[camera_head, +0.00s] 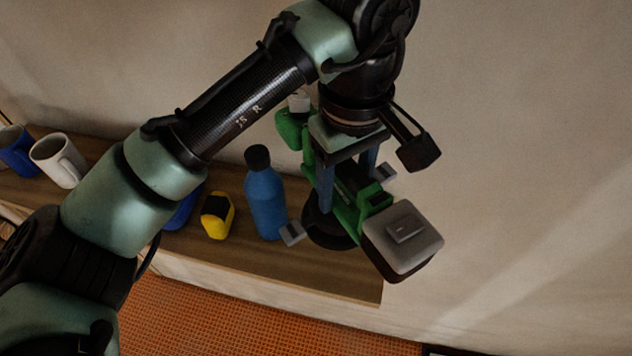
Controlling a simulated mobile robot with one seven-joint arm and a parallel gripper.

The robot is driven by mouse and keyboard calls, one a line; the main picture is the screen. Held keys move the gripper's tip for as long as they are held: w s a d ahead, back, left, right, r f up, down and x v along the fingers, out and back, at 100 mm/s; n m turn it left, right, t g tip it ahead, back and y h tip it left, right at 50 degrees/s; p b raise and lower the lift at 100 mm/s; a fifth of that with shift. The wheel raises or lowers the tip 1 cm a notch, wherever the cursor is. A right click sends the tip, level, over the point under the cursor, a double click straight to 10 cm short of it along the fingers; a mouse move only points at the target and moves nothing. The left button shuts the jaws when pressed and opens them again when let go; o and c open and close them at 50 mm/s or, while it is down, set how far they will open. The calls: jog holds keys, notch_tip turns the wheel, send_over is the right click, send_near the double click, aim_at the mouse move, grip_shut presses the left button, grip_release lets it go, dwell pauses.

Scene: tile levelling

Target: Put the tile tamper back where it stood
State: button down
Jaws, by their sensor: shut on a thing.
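My gripper (345,188) points down at the right end of the wooden shelf, shut on the tile tamper (373,200). The tamper has a green body, a grey block with a dark underside at its right end, and what looks like a round black disc below. My gripper's fingers and wrist hide part of the body. The disc shows over the shelf's right end; I cannot tell whether it touches the wood. The grey block overhangs the shelf's right edge in the picture.
On the wooden shelf (290,275), a blue bottle (264,200) stands close left of the tamper. A yellow and black item (217,216) is beside it. A white mug (58,160) and a blue mug (17,152) stand far left. The wall is behind; orange flooring lies below.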

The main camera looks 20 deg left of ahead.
aim_at(340, 222)
jog(key=shift+f+p, duration=0.95)
jog(key=shift+f, duration=3.65)
jog(key=shift+f, duration=0.1)
jog(key=shift+c, duration=1)
grip_release()
jog(key=shift+f, duration=0.1)
notch_tip(340, 222, up, 11)
jog(key=shift+r+b, duration=0.15)
jog(key=shift+b, duration=0.65)
jog(key=shift+r, duration=0.5)
